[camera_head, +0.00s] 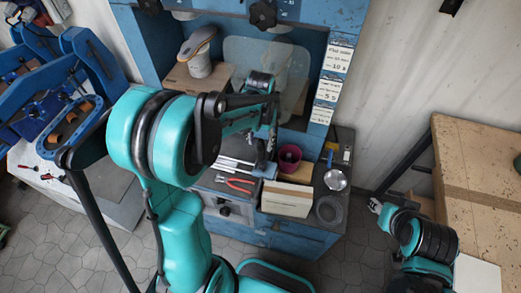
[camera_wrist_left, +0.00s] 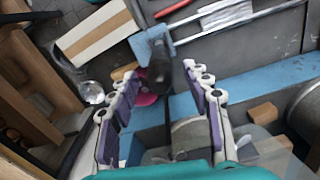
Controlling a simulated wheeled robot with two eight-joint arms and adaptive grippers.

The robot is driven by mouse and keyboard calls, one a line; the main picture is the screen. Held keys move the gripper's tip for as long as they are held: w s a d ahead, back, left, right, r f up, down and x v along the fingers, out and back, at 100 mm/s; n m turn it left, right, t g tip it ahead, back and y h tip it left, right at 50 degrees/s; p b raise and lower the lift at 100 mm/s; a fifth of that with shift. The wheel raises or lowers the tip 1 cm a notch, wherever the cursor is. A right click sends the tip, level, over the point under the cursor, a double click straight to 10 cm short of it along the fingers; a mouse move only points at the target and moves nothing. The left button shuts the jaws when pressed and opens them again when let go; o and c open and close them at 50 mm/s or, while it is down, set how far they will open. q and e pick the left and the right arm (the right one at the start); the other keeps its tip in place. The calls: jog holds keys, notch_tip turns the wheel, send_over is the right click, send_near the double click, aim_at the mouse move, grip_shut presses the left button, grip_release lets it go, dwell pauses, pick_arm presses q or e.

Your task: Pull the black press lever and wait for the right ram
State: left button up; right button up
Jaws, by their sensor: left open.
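The blue press (camera_head: 140,38) stands at the back of the head view. My left gripper (camera_head: 272,118) reaches down in front of its right bay. In the left wrist view, my left gripper's two purple-padded fingers are spread apart. A black lever (camera_wrist_left: 159,72) with a thick dark end shows between the fingertips; I see no finger closed on it. In the head view my arm partly covers this area. My right gripper (camera_head: 377,206) is low at the right, too small to read.
A sandal on a form (camera_head: 198,50) stands in the left bay. The press ledge holds red pliers (camera_head: 238,186), a cream box (camera_head: 287,199), a magenta cup (camera_head: 289,157) and a metal bowl (camera_head: 336,179). A wooden table (camera_head: 470,150) stands right; a blue rack (camera_head: 95,65) stands left.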

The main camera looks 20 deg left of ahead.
aim_at(261, 153)
pick_arm(q)
notch_tip(261, 153, down, 8)
jog(key=shift+r+b, duration=0.25)
jog(key=shift+b, duration=0.55)
jog(key=shift+c, duration=0.4)
grip_shut()
